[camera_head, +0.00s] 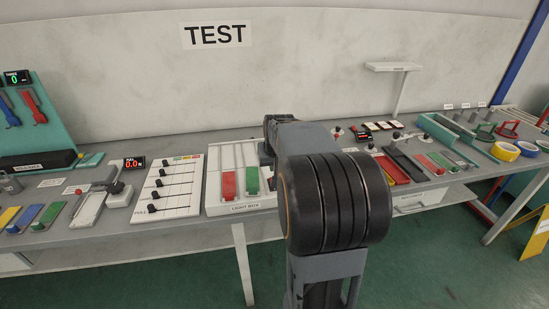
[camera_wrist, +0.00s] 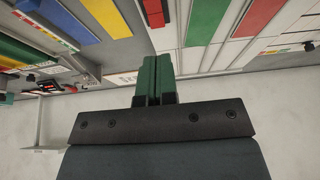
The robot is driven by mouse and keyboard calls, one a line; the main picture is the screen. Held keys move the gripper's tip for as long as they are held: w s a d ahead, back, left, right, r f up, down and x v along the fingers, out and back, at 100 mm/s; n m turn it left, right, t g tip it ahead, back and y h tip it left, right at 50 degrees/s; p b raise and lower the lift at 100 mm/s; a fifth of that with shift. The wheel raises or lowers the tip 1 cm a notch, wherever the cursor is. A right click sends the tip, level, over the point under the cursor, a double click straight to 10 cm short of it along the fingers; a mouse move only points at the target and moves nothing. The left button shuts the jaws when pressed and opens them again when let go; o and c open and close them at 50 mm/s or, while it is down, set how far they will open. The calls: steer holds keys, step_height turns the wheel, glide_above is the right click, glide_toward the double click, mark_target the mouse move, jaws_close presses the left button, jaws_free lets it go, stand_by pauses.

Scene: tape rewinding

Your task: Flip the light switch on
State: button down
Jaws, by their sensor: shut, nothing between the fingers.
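The white light box (camera_head: 213,190) sits on the bench left of my arm in the head view, with a red panel (camera_head: 229,186) on the left and a green panel (camera_head: 252,180) beside it. Its right edge is behind my arm. In the wrist view, which is upside down, the green panel (camera_wrist: 205,20) and red panel (camera_wrist: 256,16) show at the top. My gripper (camera_wrist: 157,60) is shut and empty, pointing toward that column. Contact is not clear. My arm hides it in the head view.
A white slider panel (camera_head: 168,188) stands left of the light box. Blue (camera_wrist: 57,17) and yellow (camera_wrist: 107,17) pieces lie beside the column in the wrist view. Tape rolls (camera_head: 504,151) lie at the far right. The wall with the TEST sign (camera_head: 216,34) is behind the bench.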

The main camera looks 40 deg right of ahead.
steer(key=x, duration=0.6)
steer(key=shift+w+f, duration=0.15)
steer(key=shift+f, duration=0.2)
